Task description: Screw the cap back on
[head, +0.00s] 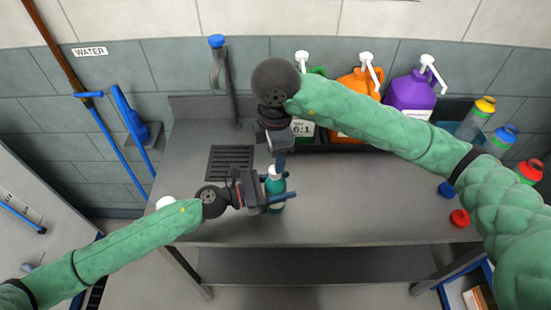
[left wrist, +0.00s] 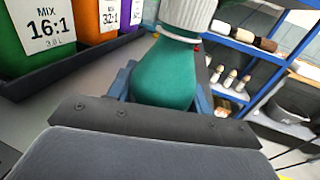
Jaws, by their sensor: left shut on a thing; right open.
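A teal bottle (head: 275,188) stands upright near the front of the grey counter. My left gripper (head: 277,199) is shut around its body from the left. In the left wrist view the bottle (left wrist: 165,75) sits between the fingers. A ribbed white cap (left wrist: 188,14) is at its top; whether it is seated or threaded I cannot tell. In the head view the white cap (head: 273,171) shows just below my right gripper (head: 280,160). The right gripper is open and points down from above, close to the cap; contact cannot be told.
Green, orange (head: 359,84) and purple (head: 411,93) pump jugs stand in a black tray along the back. Capped bottles stand at the right, near a loose blue cap (head: 446,188) and red cap (head: 460,217). A tap (head: 217,60) and drain grate (head: 230,160) are at the left.

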